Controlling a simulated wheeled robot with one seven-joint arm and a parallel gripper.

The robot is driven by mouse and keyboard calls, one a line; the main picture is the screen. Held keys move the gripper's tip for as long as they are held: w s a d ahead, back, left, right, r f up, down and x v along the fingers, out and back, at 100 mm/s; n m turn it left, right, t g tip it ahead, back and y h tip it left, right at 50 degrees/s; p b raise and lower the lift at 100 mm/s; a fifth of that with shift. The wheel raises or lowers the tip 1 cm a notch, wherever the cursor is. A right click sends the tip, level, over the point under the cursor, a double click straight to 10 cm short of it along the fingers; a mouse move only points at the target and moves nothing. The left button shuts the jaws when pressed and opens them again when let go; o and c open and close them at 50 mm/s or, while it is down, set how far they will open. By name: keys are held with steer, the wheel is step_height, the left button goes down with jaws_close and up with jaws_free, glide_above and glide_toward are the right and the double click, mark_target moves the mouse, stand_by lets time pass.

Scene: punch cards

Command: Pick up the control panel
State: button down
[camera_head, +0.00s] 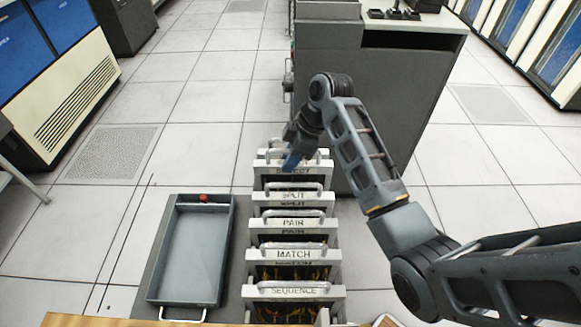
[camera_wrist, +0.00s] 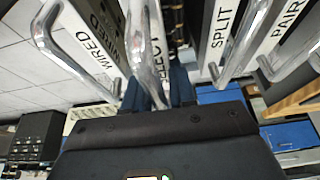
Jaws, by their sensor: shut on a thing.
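Several control panels with metal handles and white label edges stand in a row. In the head view I read the SPLIT panel (camera_head: 293,196), PAIR panel (camera_head: 293,222), MATCH panel (camera_head: 293,254) and SEQUENCE panel (camera_head: 294,290). My gripper (camera_head: 291,162) reaches down at the far end of the row. In the wrist view my gripper (camera_wrist: 157,92) has its blue fingers on either side of the metal handle of the SELECT panel (camera_wrist: 155,42) and is shut on it. A panel with a label ending in "WIRED" (camera_wrist: 98,62) stands beside it. The arm partly hides the far panels.
A grey tray (camera_head: 232,255) with a red knob (camera_head: 203,198) lies left of the row. A dark grey cabinet (camera_head: 385,95) stands close behind and right of the far panels. Blue-and-white machines (camera_head: 55,80) line the left. Tiled floor (camera_head: 205,150) between is open.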

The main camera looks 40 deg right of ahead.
step_height(320, 180, up, 12)
steer(key=shift+d+r+p, duration=0.1)
steer(key=shift+r+p, duration=0.1)
steer(key=shift+p, duration=0.65)
steer(key=s+d+r+p, duration=0.4)
steer(key=s+d+r, duration=0.3)
steer(key=s+d, duration=0.5)
steer(key=shift+s+d+r, duration=0.3)
steer(key=shift+s+r, duration=0.05)
steer(key=shift+r, duration=0.05)
stand_by(0.9)
